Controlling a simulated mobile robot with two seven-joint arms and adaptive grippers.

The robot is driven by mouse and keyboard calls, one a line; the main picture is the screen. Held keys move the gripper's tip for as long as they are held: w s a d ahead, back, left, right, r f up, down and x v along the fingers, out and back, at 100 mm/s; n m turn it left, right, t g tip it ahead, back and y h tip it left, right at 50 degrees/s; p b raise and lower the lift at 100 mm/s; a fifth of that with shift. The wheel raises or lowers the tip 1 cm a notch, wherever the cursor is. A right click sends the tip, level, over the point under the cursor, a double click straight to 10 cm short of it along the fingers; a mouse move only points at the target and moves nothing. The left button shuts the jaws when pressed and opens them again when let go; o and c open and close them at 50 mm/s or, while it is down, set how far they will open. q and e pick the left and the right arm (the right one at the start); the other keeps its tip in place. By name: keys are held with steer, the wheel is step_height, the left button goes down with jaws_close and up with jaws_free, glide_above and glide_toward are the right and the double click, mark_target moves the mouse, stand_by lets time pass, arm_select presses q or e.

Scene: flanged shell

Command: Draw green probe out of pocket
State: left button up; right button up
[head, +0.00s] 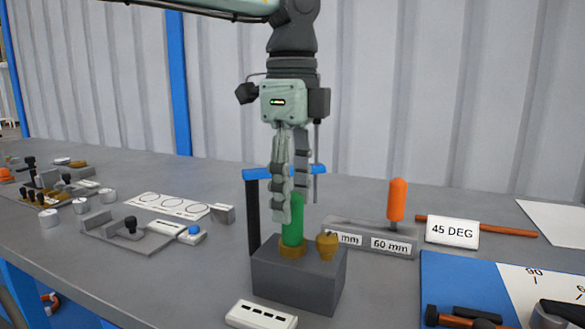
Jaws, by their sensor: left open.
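The green probe (293,222) stands upright in a brass collar (291,250) on top of a dark grey block (297,279). Its lower end is hidden inside the block. My left gripper (290,207) points straight down at the probe's top, with its fingers apart. One finger overlaps the probe's upper left edge, and the other is partly behind it on the right. I cannot tell whether either finger touches the probe. My right gripper is not in view.
A brass knob (327,245) sits beside the probe on the same block. A blue-topped black stand (253,210) rises close behind left. An orange-handled tool (397,200) stands in a labelled grey holder (362,238) at right. A white box (261,316) lies in front.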

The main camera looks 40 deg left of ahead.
arm_select(q)
steer(key=shift+f, duration=0.4)
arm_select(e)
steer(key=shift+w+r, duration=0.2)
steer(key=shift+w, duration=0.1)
arm_select(q)
steer(key=shift+c, duration=0.3)
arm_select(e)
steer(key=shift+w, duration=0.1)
arm_select(q)
jaws_close()
steer(key=shift+r, duration=0.15)
steer(key=shift+r+p, duration=1.5)
steer(key=shift+r, duration=0.75)
steer(key=shift+r+p, duration=0.55)
steer(key=shift+r, duration=0.6)
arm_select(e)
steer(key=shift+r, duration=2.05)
